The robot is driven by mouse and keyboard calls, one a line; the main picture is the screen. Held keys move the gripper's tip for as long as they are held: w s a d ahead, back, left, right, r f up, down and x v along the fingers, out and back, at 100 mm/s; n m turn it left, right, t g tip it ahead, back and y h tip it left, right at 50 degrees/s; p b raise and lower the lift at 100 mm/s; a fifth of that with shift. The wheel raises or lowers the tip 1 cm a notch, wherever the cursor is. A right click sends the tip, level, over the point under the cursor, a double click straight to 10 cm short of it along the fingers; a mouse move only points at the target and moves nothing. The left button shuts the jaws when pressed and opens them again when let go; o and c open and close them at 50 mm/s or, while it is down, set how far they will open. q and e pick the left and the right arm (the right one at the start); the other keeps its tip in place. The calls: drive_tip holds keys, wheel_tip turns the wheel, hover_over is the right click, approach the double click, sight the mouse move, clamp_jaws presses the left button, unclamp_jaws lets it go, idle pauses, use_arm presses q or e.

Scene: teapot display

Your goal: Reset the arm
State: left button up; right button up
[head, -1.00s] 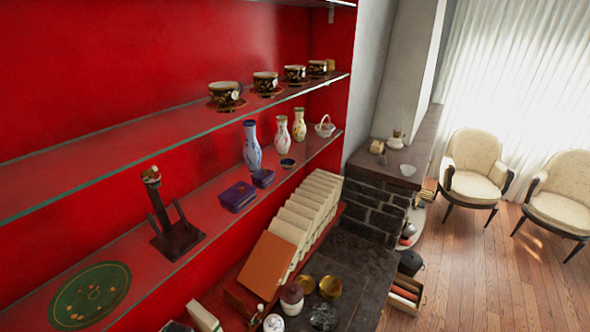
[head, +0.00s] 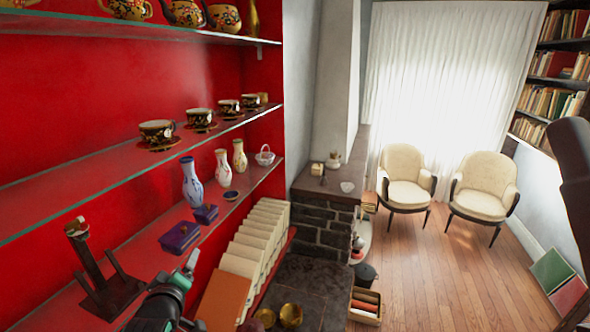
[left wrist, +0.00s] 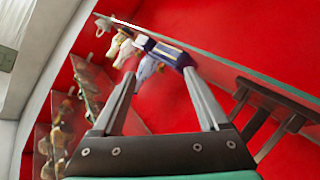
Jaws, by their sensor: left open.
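My left gripper (head: 186,272) is at the bottom of the head view, in front of the lowest visible glass shelf. It is open, and nothing is held in it. In the left wrist view its two fingers (left wrist: 158,85) stand apart, with several vases (left wrist: 135,50) beyond them. A dark wooden display stand (left wrist: 270,115) is to the right of the fingers there. In the head view this stand (head: 108,290) is left of the gripper, and a purple box (head: 180,237) is just behind it. My right gripper is not in view.
Shelves hold painted teapots (head: 182,12), dark cups (head: 157,132) on saucers and vases (head: 192,183). White books (head: 262,233) and an orange book (head: 224,300) stand below. A brick ledge (head: 325,215) and two cream chairs (head: 405,180) are farther right. The wooden floor (head: 430,270) has free room.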

use_arm(q)
drive_tip(key=s+d+r+m+t+h, duration=0.1)
drive_tip(key=d+r+t, duration=0.1)
drive_tip(key=r, duration=0.6)
drive_tip(key=s+d+r+m+t, duration=0.1)
drive_tip(key=s+d+r+t, duration=0.15)
drive_tip(key=r, duration=0.45)
drive_tip(key=s+d+r+m+t+h, duration=0.2)
drive_tip(key=s+r+m+t, duration=0.2)
drive_tip(key=s+r, duration=0.7)
drive_tip(key=s+d+r+m+t+h, duration=0.2)
drive_tip(key=s+r+m+t, duration=0.3)
drive_tip(key=s+r, duration=0.7)
drive_tip(key=shift+d+r+m+h, duration=0.3)
drive_tip(key=shift+d+m, duration=0.2)
drive_tip(key=shift+d, duration=0.1)
